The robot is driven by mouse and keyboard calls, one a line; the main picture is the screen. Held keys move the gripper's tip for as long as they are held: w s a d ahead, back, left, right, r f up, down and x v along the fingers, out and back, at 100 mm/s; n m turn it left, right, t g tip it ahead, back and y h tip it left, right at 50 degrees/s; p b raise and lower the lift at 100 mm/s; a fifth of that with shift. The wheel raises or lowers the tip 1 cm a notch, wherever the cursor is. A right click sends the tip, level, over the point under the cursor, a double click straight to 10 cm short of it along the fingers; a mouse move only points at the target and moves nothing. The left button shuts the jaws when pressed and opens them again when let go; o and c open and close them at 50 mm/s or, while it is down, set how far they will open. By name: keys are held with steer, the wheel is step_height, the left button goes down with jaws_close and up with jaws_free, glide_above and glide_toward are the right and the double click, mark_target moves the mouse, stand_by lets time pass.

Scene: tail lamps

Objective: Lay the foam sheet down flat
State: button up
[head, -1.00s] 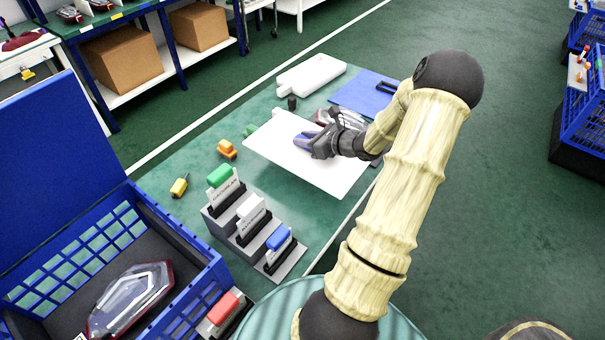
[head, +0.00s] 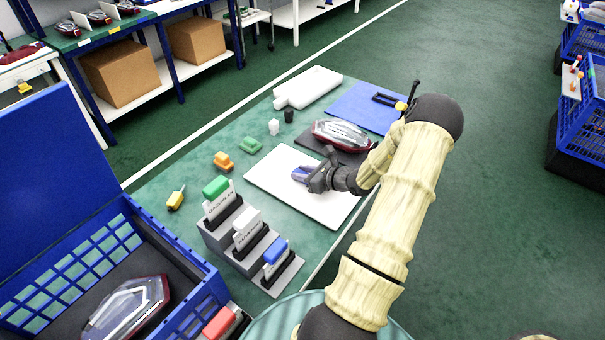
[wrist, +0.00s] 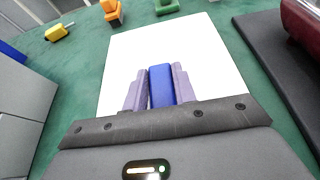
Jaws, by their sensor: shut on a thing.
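The white foam sheet (head: 325,207) appears to lie level on the green table, in front of the tail lamp; I cannot tell if a slight gap is left under it. It fills the middle of the wrist view (wrist: 190,55). My gripper (head: 305,174) is over the sheet, its purple fingers shut on a blue block (wrist: 161,86) that stands at the sheet and appears to be its grip. The gripper body hides the sheet's near part in the wrist view.
A red and clear tail lamp (head: 341,134) rests on a dark mat behind the sheet. A blue sheet (head: 362,106) and white board (head: 309,87) lie farther back. Small orange (head: 223,161) and green (head: 250,145) pieces and a stepped card stand (head: 240,245) are left. A blue crate (head: 190,265) is front left.

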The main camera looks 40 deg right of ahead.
steer(key=shift+f, duration=0.15)
steer(key=o, duration=1)
steer(key=shift+s, duration=0.1)
steer(key=v, duration=1.2)
steer(key=shift+a, duration=0.1)
